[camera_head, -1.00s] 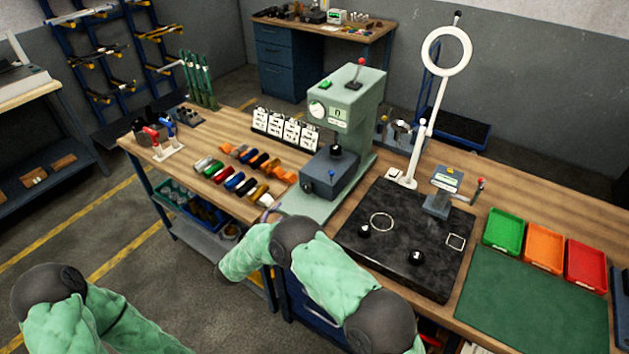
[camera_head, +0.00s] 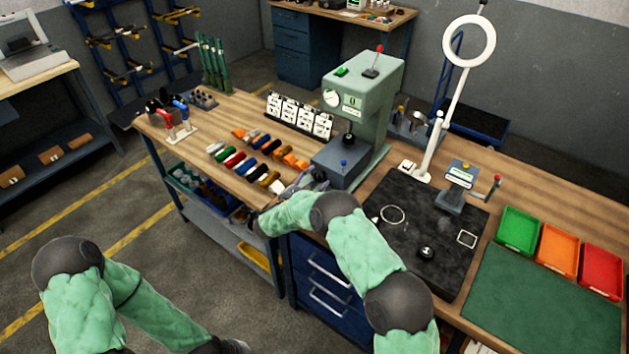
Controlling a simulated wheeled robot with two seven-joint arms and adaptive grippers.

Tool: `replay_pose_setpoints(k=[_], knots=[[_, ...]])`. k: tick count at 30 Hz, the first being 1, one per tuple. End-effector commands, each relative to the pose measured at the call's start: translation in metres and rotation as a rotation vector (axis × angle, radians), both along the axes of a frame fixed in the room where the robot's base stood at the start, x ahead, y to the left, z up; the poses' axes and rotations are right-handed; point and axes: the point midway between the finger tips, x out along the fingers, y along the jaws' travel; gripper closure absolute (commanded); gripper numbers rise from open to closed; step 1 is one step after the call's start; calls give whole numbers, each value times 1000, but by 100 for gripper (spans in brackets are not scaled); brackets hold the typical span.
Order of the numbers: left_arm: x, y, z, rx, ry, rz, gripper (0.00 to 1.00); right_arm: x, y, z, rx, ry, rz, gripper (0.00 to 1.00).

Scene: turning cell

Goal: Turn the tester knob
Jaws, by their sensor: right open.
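The green tester (camera_head: 372,110) stands at the back of the bench. It has a white dial (camera_head: 331,98), a small display, a green button and a red-tipped lever on top. A black round knob (camera_head: 348,139) sits above its grey block (camera_head: 343,163), which also carries a small blue knob (camera_head: 344,163). My right gripper (camera_head: 307,184) is open at the front left of the grey block, close to the tester base. Its fingers are small and partly hidden by my arm, and I cannot tell whether they touch anything. My left arm hangs at the lower left, its fingers out of sight.
Coloured pieces (camera_head: 248,162) lie in rows left of my right gripper. White cards (camera_head: 299,115) stand behind them. A black plate (camera_head: 405,258) with a ring-lamp stand is to the right, then green, orange and red trays (camera_head: 518,230). The green mat (camera_head: 540,303) is clear.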

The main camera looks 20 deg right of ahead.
Motion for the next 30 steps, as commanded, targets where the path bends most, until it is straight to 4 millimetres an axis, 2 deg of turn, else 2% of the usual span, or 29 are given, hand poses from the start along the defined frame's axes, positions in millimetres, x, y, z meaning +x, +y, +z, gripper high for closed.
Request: replay_pose_setpoints(k=[10,15,16,23,30], knots=[[0,0,0,0,0,0,100,2,-3,-1,0,1,0,35],[0,0,0,0,0,0,100,2,-3,0,0,1,0,83],[0,0,0,0,0,0,100,2,-3,0,-1,1,0,88],[0,0,-2,0,0,0,100,2,-3,1,4,-8,-2,89],[0,0,-17,0,0,0,100,3,-3,0,50,-71,-2,89]])
